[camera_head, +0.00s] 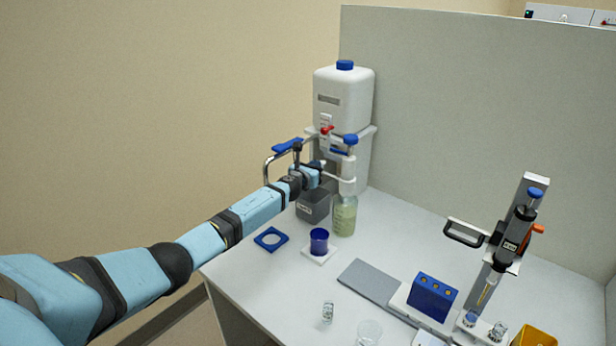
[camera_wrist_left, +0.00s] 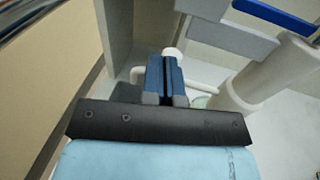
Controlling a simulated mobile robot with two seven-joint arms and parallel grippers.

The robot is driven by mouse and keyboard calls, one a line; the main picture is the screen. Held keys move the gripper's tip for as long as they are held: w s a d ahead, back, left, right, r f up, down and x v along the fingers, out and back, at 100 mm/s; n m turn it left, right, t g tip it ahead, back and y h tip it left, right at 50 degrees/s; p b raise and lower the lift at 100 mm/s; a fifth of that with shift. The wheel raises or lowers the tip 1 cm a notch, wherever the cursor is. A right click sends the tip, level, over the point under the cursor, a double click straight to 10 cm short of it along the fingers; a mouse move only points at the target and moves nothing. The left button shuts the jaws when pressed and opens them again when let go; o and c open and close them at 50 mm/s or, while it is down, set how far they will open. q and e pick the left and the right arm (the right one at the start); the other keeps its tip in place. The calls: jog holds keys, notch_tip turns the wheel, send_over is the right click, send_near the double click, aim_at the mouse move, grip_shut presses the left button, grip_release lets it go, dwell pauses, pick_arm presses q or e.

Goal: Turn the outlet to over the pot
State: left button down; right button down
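A white outlet pipe (camera_head: 340,183) reaches left from a white upright column beside the large white tank (camera_head: 343,97). My left gripper (camera_head: 318,171) is at the pipe's free end. In the left wrist view its blue fingers (camera_wrist_left: 166,62) are close together. A white rounded end (camera_wrist_left: 172,51) shows just beyond the fingertips; I cannot tell whether they touch it. The white pipe also shows beside the fingers (camera_wrist_left: 205,76). A blue pot-like cup (camera_head: 319,240) stands on a white square base, lower than the gripper. A grey bin (camera_head: 313,208) is under the gripper. The right gripper is out of view.
A bottle of pale green liquid (camera_head: 345,214) stands beside the grey bin. A curved metal pipe (camera_head: 268,167) with a blue lever is left of the tank. A pipette stand (camera_head: 508,240) is at right.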

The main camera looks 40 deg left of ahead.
pick_arm(q)
jog(key=s+d+r+p, duration=0.1)
jog(key=s+p, duration=0.1)
jog(key=s, duration=1.1)
jog(key=shift+s+d, duration=0.25)
jog(key=shift+s, duration=0.05)
jog(key=s+d+f+n+g+h+p, duration=0.2)
jog(key=s+d+f+n+p, duration=0.1)
jog(key=s+d+f+n, duration=0.45)
jog(key=s+d+f+n+g+h+p, duration=0.15)
jog(key=s+d+f+n, duration=0.25)
jog(key=s+d+n, duration=0.5)
jog(key=s+d+n+g+p, duration=0.1)
jog(key=s+d+n+p, duration=0.1)
jog(key=s+d+n, duration=0.5)
jog(key=s+d+n+g+h+p, duration=0.1)
jog(key=s+d+n+p, duration=0.2)
jog(key=s+d+n, duration=0.5)
jog(key=s, duration=0.7)
jog(key=shift+r+g, duration=0.3)
jog(key=shift+g, duration=0.05)
